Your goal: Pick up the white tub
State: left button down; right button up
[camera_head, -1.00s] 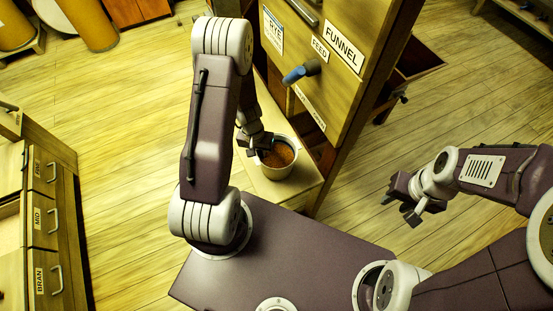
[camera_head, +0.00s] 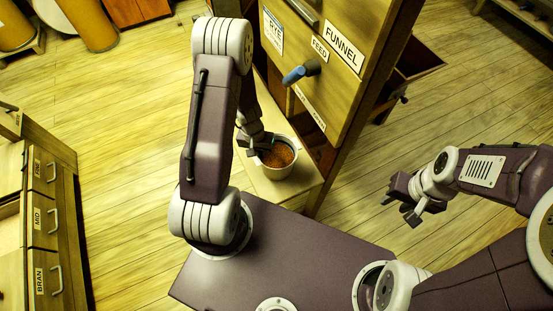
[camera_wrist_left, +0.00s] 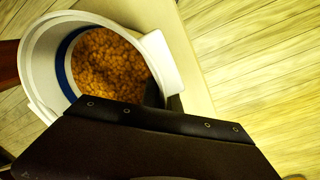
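The white tub (camera_head: 272,172) stands upright on a pale wooden shelf below the funnel cabinet, with orange-brown grain inside. In the left wrist view the tub (camera_wrist_left: 40,72) shows a blue band inside and a white tab on its right side. My left gripper (camera_head: 266,146) is at the tub's rim, pointing down. One dark finger (camera_wrist_left: 153,93) shows inside the tub beside the tab; the other finger is hidden, so I cannot tell whether it grips. My right gripper (camera_head: 401,209) is open and empty, above the floor at the right.
The funnel cabinet (camera_head: 350,85) with a blue-handled lever (camera_head: 301,72) rises close behind and right of the tub. The pale shelf (camera_head: 290,190) is bare in front of the tub. A drawer cabinet (camera_head: 40,215) stands at the left. Open plank floor lies between.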

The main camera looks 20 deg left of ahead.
dwell(0.4)
pick_arm(q)
notch_tip(320, 180, up, 9)
jog(key=p, duration=0.5)
jog(key=shift+r, duration=0.5)
dwell(1.8)
